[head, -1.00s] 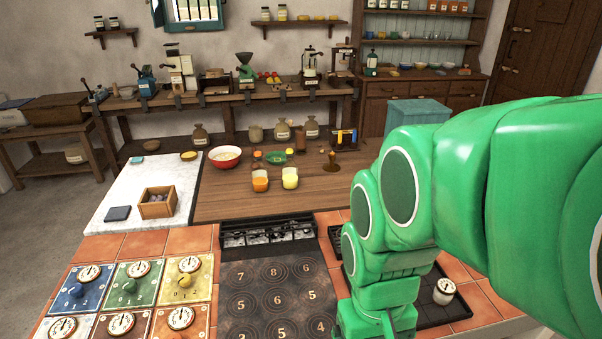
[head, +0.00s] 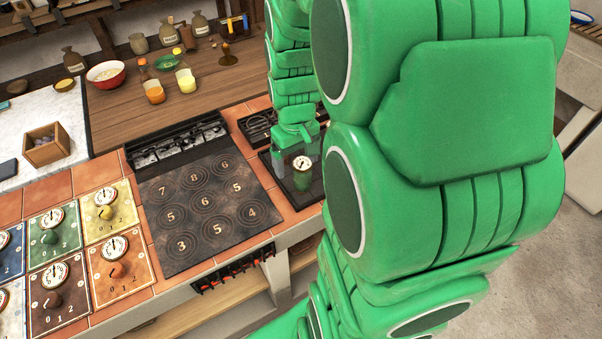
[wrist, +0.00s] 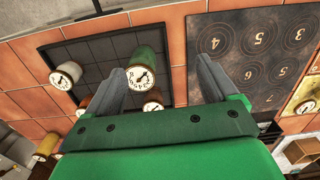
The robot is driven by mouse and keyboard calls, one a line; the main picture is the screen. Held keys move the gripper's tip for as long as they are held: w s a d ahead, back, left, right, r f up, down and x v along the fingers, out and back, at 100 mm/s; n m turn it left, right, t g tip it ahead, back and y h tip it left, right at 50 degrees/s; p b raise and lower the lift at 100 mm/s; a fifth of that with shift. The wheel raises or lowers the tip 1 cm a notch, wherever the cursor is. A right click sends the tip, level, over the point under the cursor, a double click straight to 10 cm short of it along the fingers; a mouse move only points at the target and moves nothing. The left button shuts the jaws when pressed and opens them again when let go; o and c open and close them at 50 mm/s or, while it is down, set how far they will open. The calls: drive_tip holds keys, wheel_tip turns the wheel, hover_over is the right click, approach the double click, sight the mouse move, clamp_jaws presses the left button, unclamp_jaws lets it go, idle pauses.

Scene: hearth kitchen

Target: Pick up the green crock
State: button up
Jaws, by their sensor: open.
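The green crock (wrist: 150,60) has a white dial on its top and stands on a dark tray (wrist: 103,48), as seen in the wrist view. In the head view its dial top (head: 302,163) shows just below my gripper (head: 298,155). In the wrist view my gripper (wrist: 168,72) is open, with its two grey fingers spread wide. The crock's top appears between the fingers, close to the left one, with a wider gap to the right one. I cannot tell whether a finger touches it.
In the wrist view a white crock (wrist: 65,75) stands left of the green one, and more dial-topped crocks (wrist: 48,145) show nearer, partly hidden. The numbered hob (head: 208,212) lies left of the tray in the head view.

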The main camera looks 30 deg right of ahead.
sight(304, 166)
drive_tip(key=w+d+f, duration=0.1)
drive_tip(key=d+f, duration=0.1)
drive_tip(key=w+d+f, duration=0.1)
drive_tip(key=w+d, duration=0.1)
drive_tip(key=shift+f, duration=1.7)
drive_tip(key=shift+w+f, duration=0.2)
drive_tip(key=shift+f, duration=0.65)
drive_tip(key=shift+w+f, duration=0.15)
drive_tip(key=shift+f, duration=0.7)
drive_tip(key=shift+w+f, duration=0.2)
drive_tip(key=shift+f, duration=0.65)
drive_tip(key=shift+c, duration=0.2)
drive_tip(key=c, duration=1.4)
drive_tip(key=shift+r, duration=5.05)
